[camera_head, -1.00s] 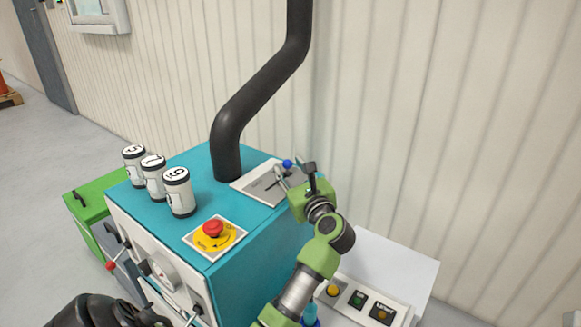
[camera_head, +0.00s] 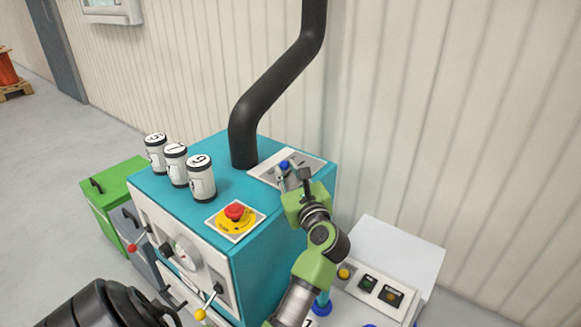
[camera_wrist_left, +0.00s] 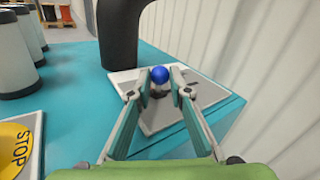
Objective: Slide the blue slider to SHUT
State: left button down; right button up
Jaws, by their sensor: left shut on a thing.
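The blue slider knob (camera_head: 285,165) stands on a light plate (camera_head: 262,179) on top of the teal cabinet (camera_head: 210,205), just right of the black pipe's foot. My left gripper (camera_head: 293,178) is shut on the knob. In the left wrist view the blue ball (camera_wrist_left: 160,75) sits between the fingertips of the left gripper (camera_wrist_left: 160,84), with a grey panel (camera_wrist_left: 165,115) below it. The fingers and wrist cover part of the slot, and the plate's lettering is too small to read. My right gripper is not in view.
A thick black pipe (camera_head: 265,97) rises close to the plate. Several white numbered cylinders (camera_head: 176,165) and a red emergency button (camera_head: 235,212) on yellow stand on the cabinet top. A white button panel (camera_head: 375,288) is at lower right. The wall is close behind.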

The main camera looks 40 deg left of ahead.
pick_arm(q)
jog(key=c, duration=1.9)
grip_release()
jog(key=shift+s+f, duration=0.1)
jog(key=shift+s, duration=0.1)
notch_tip(320, 180, up, 10)
jog(key=shift+r, duration=0.1)
